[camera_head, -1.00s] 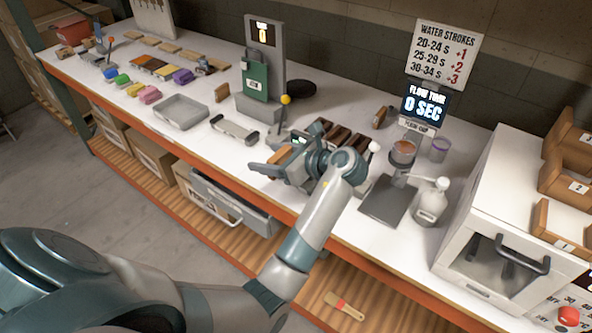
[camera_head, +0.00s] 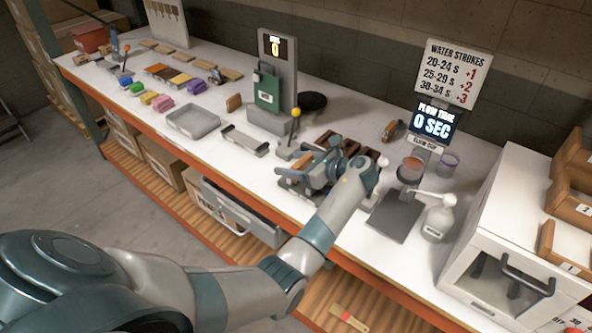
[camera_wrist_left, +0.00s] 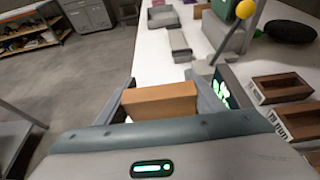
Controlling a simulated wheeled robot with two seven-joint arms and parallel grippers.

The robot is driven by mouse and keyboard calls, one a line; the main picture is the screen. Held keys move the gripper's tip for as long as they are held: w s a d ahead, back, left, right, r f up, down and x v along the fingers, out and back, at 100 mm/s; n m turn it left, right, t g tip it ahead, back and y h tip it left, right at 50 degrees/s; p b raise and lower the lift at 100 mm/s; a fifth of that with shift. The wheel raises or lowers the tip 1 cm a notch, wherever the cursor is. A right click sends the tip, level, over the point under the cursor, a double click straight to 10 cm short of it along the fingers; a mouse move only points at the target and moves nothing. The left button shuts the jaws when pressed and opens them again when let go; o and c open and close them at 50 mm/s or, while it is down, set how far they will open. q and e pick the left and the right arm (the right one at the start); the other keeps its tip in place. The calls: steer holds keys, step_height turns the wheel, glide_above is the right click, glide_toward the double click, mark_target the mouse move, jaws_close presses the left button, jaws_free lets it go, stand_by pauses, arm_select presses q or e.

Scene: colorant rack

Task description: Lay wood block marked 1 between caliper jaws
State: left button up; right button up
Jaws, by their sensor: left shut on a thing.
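My left gripper (camera_head: 301,170) is low over the bench and shut on a plain orange-brown wood block (camera_wrist_left: 160,101). In the left wrist view the block lies crosswise between the two fingers (camera_wrist_left: 163,98); no number shows on its visible faces. The caliper, a grey device with a green lit display (camera_wrist_left: 222,93) and a yellow-knobbed lever (camera_wrist_left: 245,10), is right beside the right-hand finger. In the head view the lever's yellow knob (camera_head: 296,112) stands behind the gripper. The arm hides most of the caliper, and I cannot make out its jaws. My right gripper is out of view.
Dark open boxes (camera_wrist_left: 284,87) stand right of the caliper. A grey flat fixture (camera_head: 245,140) and a grey tray (camera_head: 194,121) lie to the left.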

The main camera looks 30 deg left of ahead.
arm_select(q)
steer(key=shift+w+a+f, duration=0.15)
steer(key=shift+w+f, duration=0.25)
steer(key=shift+w, duration=0.25)
steer(key=shift+w+a+f, duration=0.1)
steer(key=shift+w+f, duration=0.3)
steer(key=shift+w, duration=0.2)
steer(key=shift+f+p, duration=0.55)
steer(key=shift+f, duration=1.45)
steer(key=shift+f, duration=0.15)
steer(key=o, duration=1.2)
steer(key=shift+c, duration=0.2)
